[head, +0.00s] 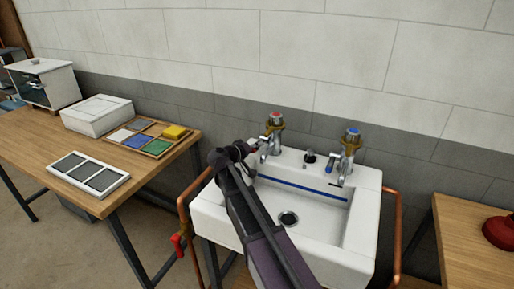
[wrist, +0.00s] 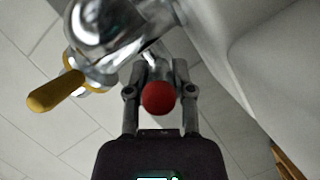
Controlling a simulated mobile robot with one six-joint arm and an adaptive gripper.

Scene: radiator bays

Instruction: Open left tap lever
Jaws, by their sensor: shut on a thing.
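The left tap (head: 272,136) is chrome with a red cap and brass-coloured parts, on the back left of the white sink (head: 365,215). In the wrist view its chrome body (wrist: 115,25) fills the top left. A brass-coloured handle (wrist: 55,92) sticks out to the left. My gripper (head: 246,152) is beside the left tap, low on its left side. In the wrist view my gripper (wrist: 160,85) is shut on the red round knob (wrist: 158,98) of the tap lever, with a finger on each side. The lever's shaft is mostly hidden.
The right tap (head: 347,150) has a blue cap and blue-ended lever. A dark fitting (head: 310,157) stands between the taps. Copper pipes flank the sink, with a red valve handle (head: 179,246) at lower left. A left bench (head: 55,152) holds trays; a right table (head: 462,235) holds a red object.

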